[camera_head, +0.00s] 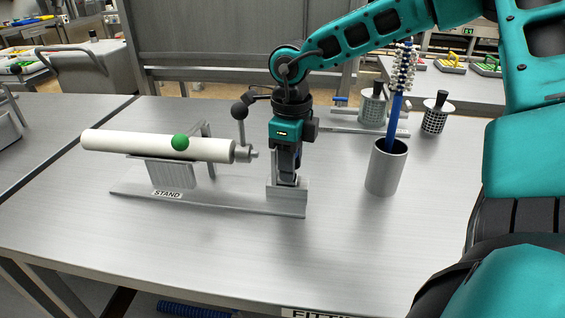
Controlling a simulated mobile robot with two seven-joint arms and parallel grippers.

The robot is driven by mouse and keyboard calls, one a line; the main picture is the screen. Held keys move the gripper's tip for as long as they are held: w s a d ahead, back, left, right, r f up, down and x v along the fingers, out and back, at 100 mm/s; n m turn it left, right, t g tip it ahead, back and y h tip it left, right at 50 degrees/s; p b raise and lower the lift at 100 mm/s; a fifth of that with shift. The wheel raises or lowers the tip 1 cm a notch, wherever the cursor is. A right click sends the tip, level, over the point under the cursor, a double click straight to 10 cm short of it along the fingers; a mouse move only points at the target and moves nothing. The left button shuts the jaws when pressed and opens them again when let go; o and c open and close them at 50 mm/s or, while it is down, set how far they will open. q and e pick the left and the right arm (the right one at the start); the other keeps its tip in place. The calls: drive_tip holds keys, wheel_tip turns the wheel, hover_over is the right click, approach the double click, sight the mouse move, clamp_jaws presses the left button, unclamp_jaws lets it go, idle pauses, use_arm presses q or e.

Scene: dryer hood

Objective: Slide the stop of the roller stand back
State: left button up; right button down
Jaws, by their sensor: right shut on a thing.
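The roller stand (205,200) is a long grey rail with a "STAND" label on the table. A white roller (155,146) with a green ball mark (180,142) lies across its cradle, a metal shaft end on the right. The stop (289,196) is a grey block at the rail's right end. My right gripper (288,180) points down and is shut at the top of the stop; the fingers hide its upper part. A lever with a dark ball knob (240,110) stands just left of my gripper. My left gripper is not in view.
A grey cup (386,168) with a blue-handled brush (397,115) stands to the right of the stand. Perforated metal baskets (435,116) sit behind it. The front of the steel table (200,255) is clear.

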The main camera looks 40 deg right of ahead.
drive_tip(key=shift+s+d, duration=1.15)
drive_tip(key=shift+s, duration=0.25)
drive_tip(key=c, duration=0.8)
unclamp_jaws()
drive_tip(key=shift+s+d, duration=0.1)
drive_tip(key=shift+s, duration=0.05)
wheel_tip(320, 180, up, 13)
drive_tip(key=shift+f, duration=0.1)
